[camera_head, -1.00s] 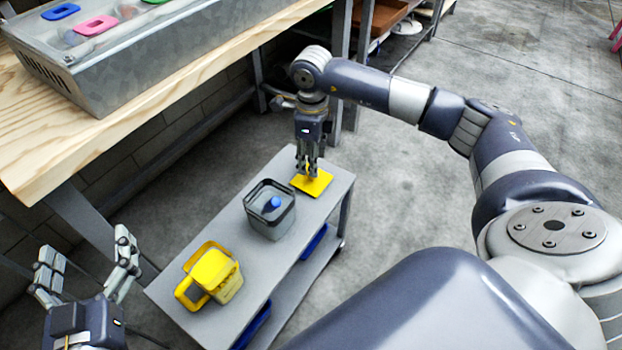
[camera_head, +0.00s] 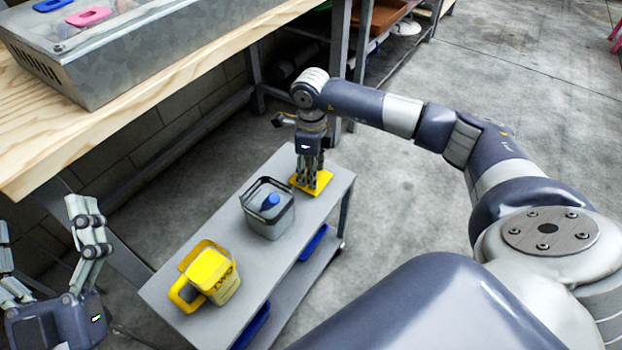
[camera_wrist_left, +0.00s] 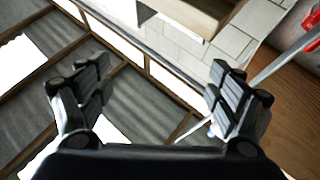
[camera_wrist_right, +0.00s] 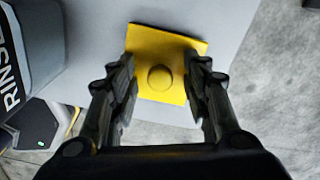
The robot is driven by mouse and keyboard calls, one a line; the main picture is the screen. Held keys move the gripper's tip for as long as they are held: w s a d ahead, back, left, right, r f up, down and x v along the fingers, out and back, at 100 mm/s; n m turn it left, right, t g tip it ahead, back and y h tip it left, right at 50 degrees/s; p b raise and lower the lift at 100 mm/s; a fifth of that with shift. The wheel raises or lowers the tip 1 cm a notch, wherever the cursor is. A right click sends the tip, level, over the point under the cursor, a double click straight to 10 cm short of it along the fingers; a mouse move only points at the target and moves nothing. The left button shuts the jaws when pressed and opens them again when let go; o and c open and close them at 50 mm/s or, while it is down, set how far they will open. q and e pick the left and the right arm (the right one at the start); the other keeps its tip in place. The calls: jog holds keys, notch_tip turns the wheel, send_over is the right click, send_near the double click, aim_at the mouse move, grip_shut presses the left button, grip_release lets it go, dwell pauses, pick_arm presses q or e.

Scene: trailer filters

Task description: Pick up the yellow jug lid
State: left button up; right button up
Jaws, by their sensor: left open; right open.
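The yellow jug lid (camera_head: 322,179) is a flat square plate lying on the far end of the grey cart. In the right wrist view the lid (camera_wrist_right: 185,45) shows a round knob in its middle. My right gripper (camera_head: 309,184) points down over the lid, with its fingers open. In the right wrist view the right gripper's fingers (camera_wrist_right: 162,78) stand on either side of the knob, and nothing is clamped between them. My left gripper (camera_head: 45,235) is open and empty at the lower left, away from the cart; it also shows in the left wrist view (camera_wrist_left: 160,85).
On the cart (camera_head: 172,270) stand a grey open container (camera_head: 270,222) with a blue item inside and a yellow jug (camera_head: 222,290). A wooden workbench (camera_head: 130,125) with a metal box (camera_head: 150,62) runs along the left. The floor right of the cart is clear.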

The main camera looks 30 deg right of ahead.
jog(key=c, duration=1)
jog(key=shift+c, duration=0.2)
jog(key=shift+r, duration=0.1)
